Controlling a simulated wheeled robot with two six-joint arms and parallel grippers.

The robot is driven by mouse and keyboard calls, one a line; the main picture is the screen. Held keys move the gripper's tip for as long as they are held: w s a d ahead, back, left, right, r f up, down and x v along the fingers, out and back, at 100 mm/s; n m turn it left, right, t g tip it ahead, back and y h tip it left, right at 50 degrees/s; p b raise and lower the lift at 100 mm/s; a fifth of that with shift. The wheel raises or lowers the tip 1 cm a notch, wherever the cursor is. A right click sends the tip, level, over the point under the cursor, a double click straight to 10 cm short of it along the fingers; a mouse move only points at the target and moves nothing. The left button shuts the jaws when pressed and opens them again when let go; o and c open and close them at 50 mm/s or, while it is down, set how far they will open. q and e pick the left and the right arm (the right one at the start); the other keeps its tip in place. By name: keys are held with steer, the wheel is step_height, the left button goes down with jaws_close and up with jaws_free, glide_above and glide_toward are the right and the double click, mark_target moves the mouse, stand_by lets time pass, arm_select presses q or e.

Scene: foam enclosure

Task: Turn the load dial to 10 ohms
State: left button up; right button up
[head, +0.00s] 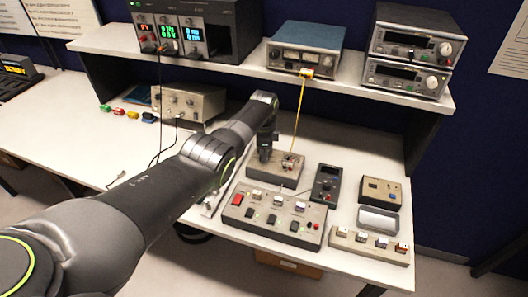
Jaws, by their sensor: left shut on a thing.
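My left gripper (265,155) reaches down onto the left part of a small beige-topped box (285,173) at the back of the lower bench. It is shut on a knob there, which I take to be the load dial; the fingers hide the knob, so its pointer and scale cannot be read. A yellow lead (299,110) runs from the right part of this box up to a blue-topped meter (306,48) on the shelf. My right gripper is not in view.
A switch panel (262,229) lies in front of the box. A dark handheld meter (326,183), a small box (381,190), a grey tray (379,220) and a terminal strip (369,246) are to the right. A beige instrument (188,102) stands left. The left bench is mostly clear.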

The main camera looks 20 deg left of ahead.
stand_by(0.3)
arm_select(q)
steer(key=shift+r, duration=0.1)
steer(key=o, duration=1)
step_height(320, 180, up, 5)
steer(key=shift+p, duration=0.55)
step_height(320, 180, up, 12)
steer(key=b, duration=0.2)
steer(key=shift+s+r+b, duration=0.15)
steer(key=shift+s+b, duration=0.05)
steer(key=shift+b, duration=0.1)
